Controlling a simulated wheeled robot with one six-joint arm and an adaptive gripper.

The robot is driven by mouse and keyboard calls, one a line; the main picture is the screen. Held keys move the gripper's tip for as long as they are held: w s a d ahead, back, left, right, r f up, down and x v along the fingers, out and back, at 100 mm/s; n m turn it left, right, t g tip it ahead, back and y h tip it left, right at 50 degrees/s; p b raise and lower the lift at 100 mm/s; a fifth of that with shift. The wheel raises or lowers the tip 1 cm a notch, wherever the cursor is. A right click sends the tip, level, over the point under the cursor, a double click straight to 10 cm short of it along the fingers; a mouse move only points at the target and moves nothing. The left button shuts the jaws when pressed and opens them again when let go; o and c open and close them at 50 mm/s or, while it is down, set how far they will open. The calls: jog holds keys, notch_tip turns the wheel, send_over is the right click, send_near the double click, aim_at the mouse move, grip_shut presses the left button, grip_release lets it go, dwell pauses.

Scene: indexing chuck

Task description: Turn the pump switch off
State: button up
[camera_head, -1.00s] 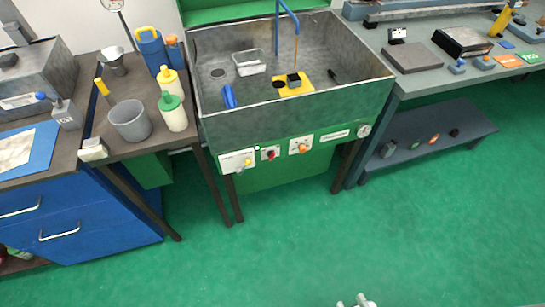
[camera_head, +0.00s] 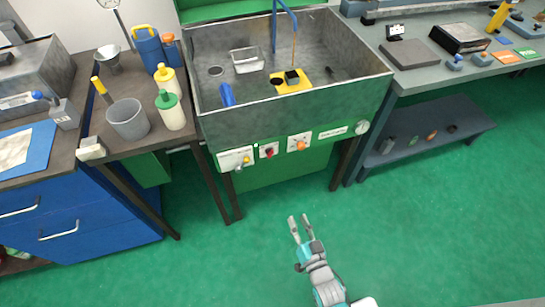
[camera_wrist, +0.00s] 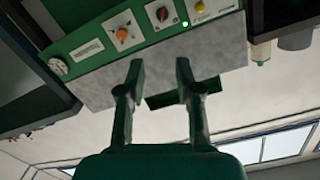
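The sink's green front panel (camera_head: 318,147) carries a row of controls. From left they are a switch with a yellow part (camera_head: 246,160), a red knob (camera_head: 268,151) and an orange knob (camera_head: 299,146). The labels are too small to read, so I cannot tell which is the pump switch. In the wrist view the row appears reversed, with the orange knob (camera_wrist: 122,34), red knob (camera_wrist: 162,13) and yellow part (camera_wrist: 199,7). A green lamp (camera_wrist: 185,24) looks lit there. My gripper (camera_head: 299,218) is open and empty, in front of and apart from the panel; its fingers (camera_wrist: 160,66) frame nothing.
The metal sink (camera_head: 360,82) stands above the panel. A gauge (camera_head: 362,127) sits at the panel's right end. A side table (camera_head: 150,141) with bottles is at left, a grey bench (camera_head: 425,78) at right. The green floor (camera_head: 430,220) in front is clear.

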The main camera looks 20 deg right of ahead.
jog(key=m+t, duration=0.1)
jog(key=m, duration=0.1)
send_near(272, 155)
jog(key=w, duration=0.9)
jog(key=shift+w+f, duration=0.15)
grip_shut()
